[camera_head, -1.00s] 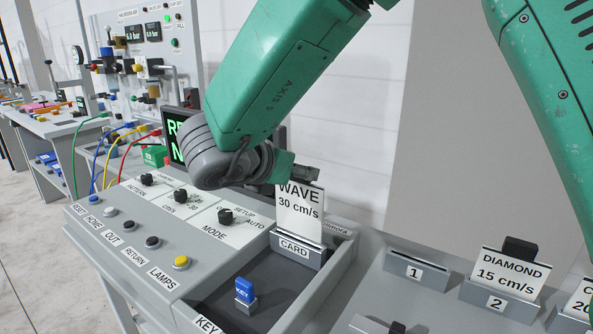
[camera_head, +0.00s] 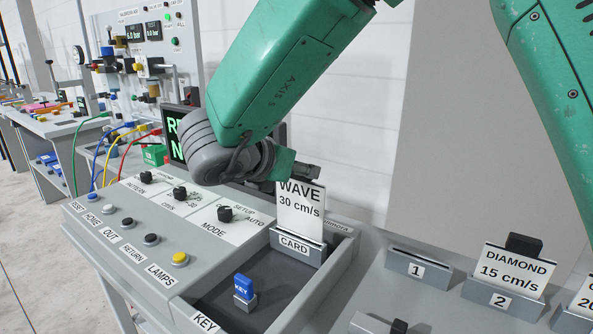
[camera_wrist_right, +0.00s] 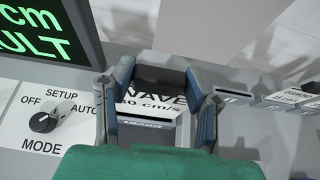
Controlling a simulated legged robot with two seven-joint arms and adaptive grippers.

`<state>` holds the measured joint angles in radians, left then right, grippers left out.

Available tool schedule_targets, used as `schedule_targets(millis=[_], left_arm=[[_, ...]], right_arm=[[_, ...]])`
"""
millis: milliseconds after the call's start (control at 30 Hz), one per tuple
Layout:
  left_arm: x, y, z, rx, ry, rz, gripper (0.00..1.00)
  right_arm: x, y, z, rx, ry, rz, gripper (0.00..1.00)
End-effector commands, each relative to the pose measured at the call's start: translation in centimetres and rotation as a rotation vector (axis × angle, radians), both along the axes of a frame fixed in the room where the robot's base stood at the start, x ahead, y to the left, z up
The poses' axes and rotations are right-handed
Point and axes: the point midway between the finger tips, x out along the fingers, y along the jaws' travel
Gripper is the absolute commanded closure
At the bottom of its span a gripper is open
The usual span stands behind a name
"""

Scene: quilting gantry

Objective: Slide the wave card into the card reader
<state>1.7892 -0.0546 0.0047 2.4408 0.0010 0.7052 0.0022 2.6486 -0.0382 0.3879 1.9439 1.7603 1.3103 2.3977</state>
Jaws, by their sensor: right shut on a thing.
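The white wave card (camera_head: 301,212), printed "WAVE 30 cm/s", stands upright at the card reader (camera_head: 298,249) labelled "CARD". Its lower edge is behind the reader's front lip; how deep it sits in the slot I cannot tell. My right gripper (camera_head: 301,172) is shut on the card's dark top grip, partly hidden by my wrist. In the right wrist view, my right gripper's fingers (camera_wrist_right: 163,88) close around the card's dark top (camera_wrist_right: 160,78), with the card's lettering and the reader label below. My left gripper is not in view.
A blue key (camera_head: 243,288) stands in the recessed tray in front of the reader. To the right are an empty slot 1 (camera_head: 415,269) and a diamond card (camera_head: 512,270) in slot 2. The control panel with knobs and buttons (camera_head: 150,240) lies left. A screen (camera_wrist_right: 50,30) stands close by.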

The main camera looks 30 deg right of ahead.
Motion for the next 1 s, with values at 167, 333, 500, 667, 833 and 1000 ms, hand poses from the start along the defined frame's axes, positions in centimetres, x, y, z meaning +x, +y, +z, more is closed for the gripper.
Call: schedule_targets(millis=[167, 333, 500, 667, 833, 1000], left_arm=[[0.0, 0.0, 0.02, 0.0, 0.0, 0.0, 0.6], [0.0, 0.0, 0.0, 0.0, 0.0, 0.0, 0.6], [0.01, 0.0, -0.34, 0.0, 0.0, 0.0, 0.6], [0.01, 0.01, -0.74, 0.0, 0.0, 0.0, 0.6], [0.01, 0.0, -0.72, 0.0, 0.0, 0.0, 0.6], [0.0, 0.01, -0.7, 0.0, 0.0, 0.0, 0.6]], right_arm=[[0.02, 0.01, 0.02, -0.001, 0.0, 0.0, 0.86], [0.02, 0.01, 0.01, -0.001, 0.0, 0.0, 0.86], [0.01, 0.18, -0.06, -0.002, 0.0, 0.001, 0.86], [0.0, 0.44, -0.09, -0.005, 0.001, 0.001, 0.86], [-0.01, 0.49, 0.02, -0.006, 0.001, 0.001, 0.86], [0.0, 0.48, 0.04, -0.006, 0.001, 0.001, 0.86]])
